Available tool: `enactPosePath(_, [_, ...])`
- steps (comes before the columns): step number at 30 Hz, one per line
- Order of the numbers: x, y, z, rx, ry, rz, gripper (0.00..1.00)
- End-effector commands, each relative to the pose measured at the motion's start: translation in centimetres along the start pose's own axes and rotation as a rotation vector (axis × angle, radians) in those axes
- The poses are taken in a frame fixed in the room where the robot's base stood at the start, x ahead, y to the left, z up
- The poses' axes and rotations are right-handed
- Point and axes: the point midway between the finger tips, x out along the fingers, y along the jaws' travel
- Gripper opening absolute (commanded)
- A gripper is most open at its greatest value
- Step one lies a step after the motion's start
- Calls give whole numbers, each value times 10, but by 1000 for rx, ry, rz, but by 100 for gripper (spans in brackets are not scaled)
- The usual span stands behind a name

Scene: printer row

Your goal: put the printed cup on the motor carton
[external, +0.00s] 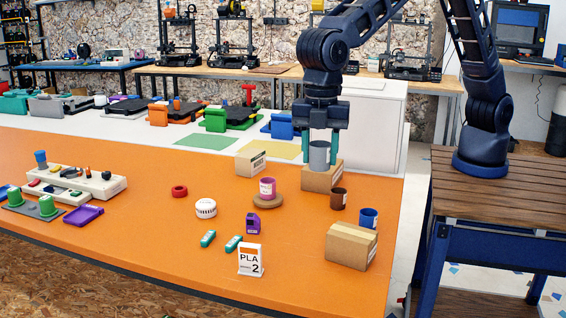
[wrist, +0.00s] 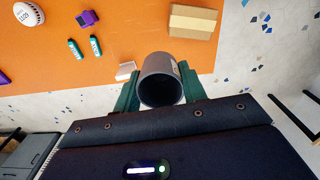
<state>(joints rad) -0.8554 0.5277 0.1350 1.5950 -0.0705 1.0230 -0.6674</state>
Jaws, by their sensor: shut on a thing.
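My gripper (external: 321,150) is shut on a grey cup (external: 319,155), one green finger on each side. The cup is upright, with its dark mouth toward the camera in the wrist view (wrist: 160,92) and a pale mark on its side. In the external view it overlaps a carton (external: 320,181). The wrist view places it high near the table's front edge, so it appears to be in the air, apart from that carton. Other cartons stand at the back (external: 250,164) and front right (external: 350,248). I cannot read which is the motor carton.
A pink cup (external: 267,187) stands on a round wooden base. A brown cup (external: 338,198) and a blue cup (external: 368,217) stand near the front-right carton. A PLA sign (external: 250,261) stands in front.

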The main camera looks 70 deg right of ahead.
Motion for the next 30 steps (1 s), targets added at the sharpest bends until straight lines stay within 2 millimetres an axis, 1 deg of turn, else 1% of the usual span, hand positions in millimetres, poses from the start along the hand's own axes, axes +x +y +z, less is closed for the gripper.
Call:
enactPosePath(1, [-5,10,21,11,1,1,20])
enactPosePath(5, [-13,28,68,21,2,0,20])
enactPosePath(6, [-15,34,82,26,3,0,20])
enactPosePath(8, [-19,40,104,30,4,0,20])
enactPosePath(9, [-21,44,119,34,4,0,20])
enactPosePath(13, [-27,54,166,47,4,1,20])
enactPosePath(17, [-33,59,213,57,4,1,20])
enactPosePath(18, [-34,60,228,62,4,2,20])
enactPosePath(20, [-37,61,249,68,3,3,20])
enactPosePath(21, [-38,61,263,71,3,3,20])
enactPosePath(27, [-43,55,330,89,0,4,20])
enactPosePath(30, [-45,51,359,97,-2,5,20])
